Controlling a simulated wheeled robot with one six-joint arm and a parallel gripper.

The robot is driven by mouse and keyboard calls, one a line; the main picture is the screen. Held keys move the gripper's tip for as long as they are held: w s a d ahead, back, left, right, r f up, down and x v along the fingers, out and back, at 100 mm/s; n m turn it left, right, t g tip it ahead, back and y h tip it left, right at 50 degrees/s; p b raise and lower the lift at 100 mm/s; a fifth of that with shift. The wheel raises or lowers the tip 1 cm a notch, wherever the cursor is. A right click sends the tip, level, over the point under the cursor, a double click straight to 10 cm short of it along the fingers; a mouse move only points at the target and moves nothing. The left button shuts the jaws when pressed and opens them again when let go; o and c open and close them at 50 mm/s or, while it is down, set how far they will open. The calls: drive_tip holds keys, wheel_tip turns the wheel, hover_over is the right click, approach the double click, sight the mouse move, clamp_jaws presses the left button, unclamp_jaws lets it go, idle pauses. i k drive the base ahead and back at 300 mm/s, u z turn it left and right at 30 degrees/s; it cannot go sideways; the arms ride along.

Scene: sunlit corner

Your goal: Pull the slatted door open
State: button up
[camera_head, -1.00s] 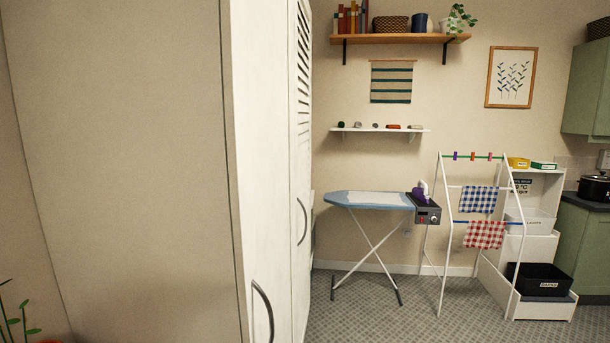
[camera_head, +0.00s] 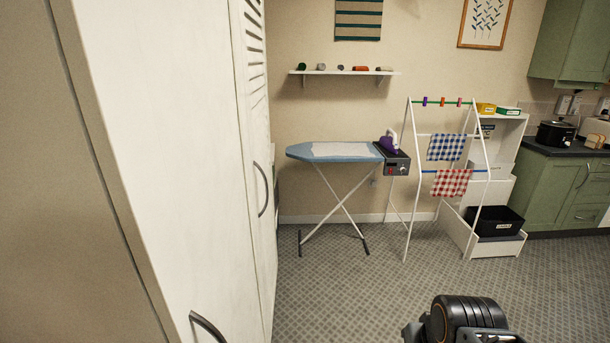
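The slatted door (camera_head: 256,120) is on the tall white cabinet at the left, seen at a steep angle. Its dark slats show near the top, and its curved grey handle (camera_head: 265,190) is at mid height. The door looks shut. A nearer plain white door (camera_head: 165,150) has a similar handle (camera_head: 205,325) low in the picture. Part of my arm shows at the bottom right, away from the cabinet; I cannot make out its fingertips.
An ironing board (camera_head: 335,153) with an iron stands ahead by the wall. A white drying rack (camera_head: 408,180) with checked cloths and white shelving (camera_head: 508,150) are to its right. A small wall shelf (camera_head: 345,72) is above. Patterned floor (camera_head: 340,290) is clear between cabinet and arm.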

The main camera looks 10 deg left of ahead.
sight(252, 13)
drive_tip(key=z, duration=0.15)
drive_tip(key=i, duration=0.8)
drive_tip(key=u, duration=0.85)
drive_tip(key=i, duration=0.6)
drive_tip(key=u, duration=0.7)
